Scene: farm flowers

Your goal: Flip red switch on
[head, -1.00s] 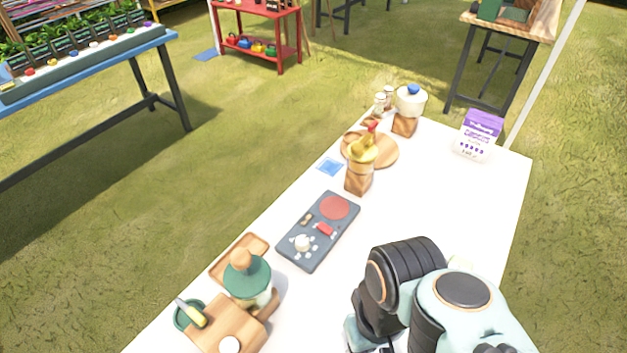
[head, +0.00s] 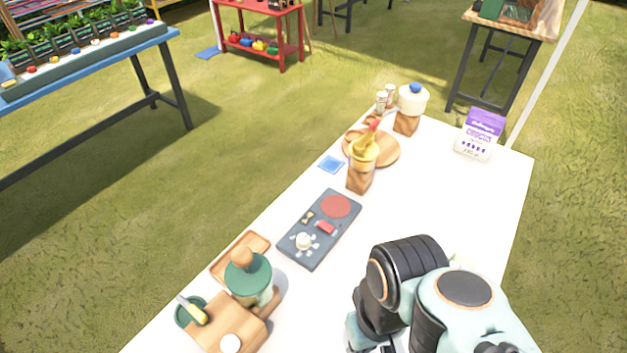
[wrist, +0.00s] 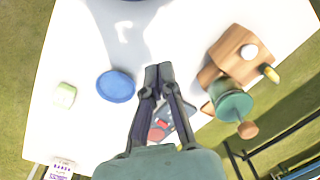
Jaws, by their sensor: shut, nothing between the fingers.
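The red switch (head: 326,227) is a small red rocker on a dark grey panel (head: 293,250). The panel lies flat on the white table and also carries a red round disc (head: 336,206) and a white knob (head: 303,241). My gripper (wrist: 158,70) shows in the wrist view with its two dark fingers shut together and nothing between them. Part of the panel (wrist: 179,122) shows behind and beside the fingers, partly hidden by them. In the head view my arm is at the lower right, apart from the panel, and the fingertips cannot be made out.
A wooden board (head: 222,325) and a green-lidded jar (head: 249,277) stand near the panel's near end. A wooden utensil holder (head: 360,180) stands past its far end. A purple-and-white package (head: 481,133) is at the back right. A blue round item (wrist: 116,86) lies beside the fingers.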

